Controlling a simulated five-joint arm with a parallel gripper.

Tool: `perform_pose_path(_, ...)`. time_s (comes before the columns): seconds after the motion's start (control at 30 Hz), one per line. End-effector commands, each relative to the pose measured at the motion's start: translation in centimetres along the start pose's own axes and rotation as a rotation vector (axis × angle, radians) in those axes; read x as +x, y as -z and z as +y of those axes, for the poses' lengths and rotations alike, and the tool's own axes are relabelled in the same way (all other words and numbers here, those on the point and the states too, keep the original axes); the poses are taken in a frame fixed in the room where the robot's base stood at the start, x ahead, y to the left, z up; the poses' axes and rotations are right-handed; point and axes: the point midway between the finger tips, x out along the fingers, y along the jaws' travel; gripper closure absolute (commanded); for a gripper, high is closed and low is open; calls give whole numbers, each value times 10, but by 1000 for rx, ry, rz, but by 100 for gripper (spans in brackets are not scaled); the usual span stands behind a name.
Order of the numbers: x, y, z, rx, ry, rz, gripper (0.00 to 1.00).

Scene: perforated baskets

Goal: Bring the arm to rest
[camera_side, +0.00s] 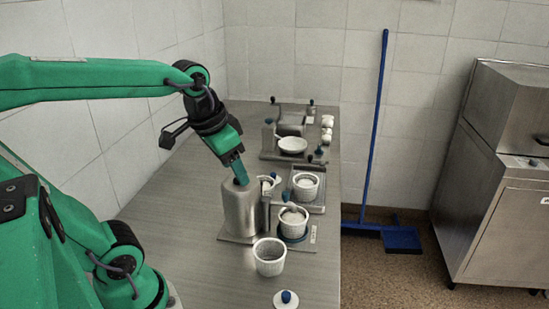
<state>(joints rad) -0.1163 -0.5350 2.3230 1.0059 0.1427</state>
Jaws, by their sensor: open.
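My gripper (238,174) is open and points down at the end of my green arm. Its fingertips are right at the top of a metal cylinder (242,212) in the picture; I cannot tell whether they touch it, are inside it or are just behind it. A white perforated basket (269,260) stands on the counter in front of the cylinder. Another white basket (293,222) sits on a dark blue round base to the cylinder's right. A further basket (306,186) stands on a metal tray behind it.
The metal counter (180,245) is bare to the left of the cylinder. A white lid with a blue knob (286,299) lies at the front edge. A white bowl (292,145) and small white items (327,125) are at the back. A blue broom (375,150) leans on the wall.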

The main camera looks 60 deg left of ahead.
Motion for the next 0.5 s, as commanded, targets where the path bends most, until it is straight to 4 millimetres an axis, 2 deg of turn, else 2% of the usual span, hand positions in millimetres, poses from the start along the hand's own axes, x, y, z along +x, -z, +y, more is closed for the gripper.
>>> perform_pose_path(0.2, -1, -23, 22, -20, -21, 100, 42)
perform_pose_path(0.5, 1, -35, 32, -36, -38, 147, 42)
